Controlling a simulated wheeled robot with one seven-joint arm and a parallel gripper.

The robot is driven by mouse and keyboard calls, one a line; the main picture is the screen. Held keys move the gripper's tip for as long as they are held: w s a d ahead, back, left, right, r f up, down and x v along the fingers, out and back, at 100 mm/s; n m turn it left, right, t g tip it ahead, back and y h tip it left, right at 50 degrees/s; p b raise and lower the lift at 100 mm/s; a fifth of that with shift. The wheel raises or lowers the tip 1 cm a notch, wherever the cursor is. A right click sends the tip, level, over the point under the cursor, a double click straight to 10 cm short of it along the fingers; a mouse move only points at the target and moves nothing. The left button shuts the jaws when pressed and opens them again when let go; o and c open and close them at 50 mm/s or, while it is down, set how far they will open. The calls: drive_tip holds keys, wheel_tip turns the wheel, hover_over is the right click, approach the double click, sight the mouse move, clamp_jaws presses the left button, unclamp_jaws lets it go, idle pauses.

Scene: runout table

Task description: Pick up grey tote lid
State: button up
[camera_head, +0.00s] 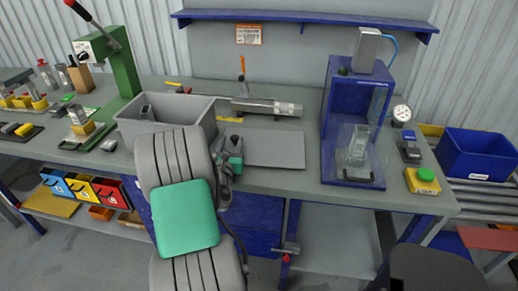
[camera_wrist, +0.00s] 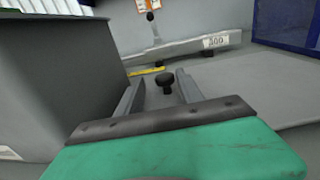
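A flat grey panel, which looks like the grey tote lid (camera_head: 275,149), lies on the bench to the right of the open grey tote (camera_head: 150,122). My gripper (camera_head: 234,139) is low over the bench, between the tote and the bare part of the panel. In the wrist view my gripper (camera_wrist: 160,78) is open, its two fingers apart. A small black knob (camera_wrist: 166,80) shows between the fingertips, with no clear contact. I cannot tell whether the knob belongs to the panel. My arm and gripper hide the panel's left end in the head view.
The tote wall (camera_wrist: 60,80) stands close on the left of my gripper. A metal cylinder fixture (camera_head: 268,106) lies behind the panel. A blue-framed enclosure (camera_head: 352,125) stands to the right. A green press (camera_head: 118,60) stands at the left. The front bench edge is near.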

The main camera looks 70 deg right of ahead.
clamp_jaws()
drive_tip(key=shift+r, duration=0.15)
idle(0.4)
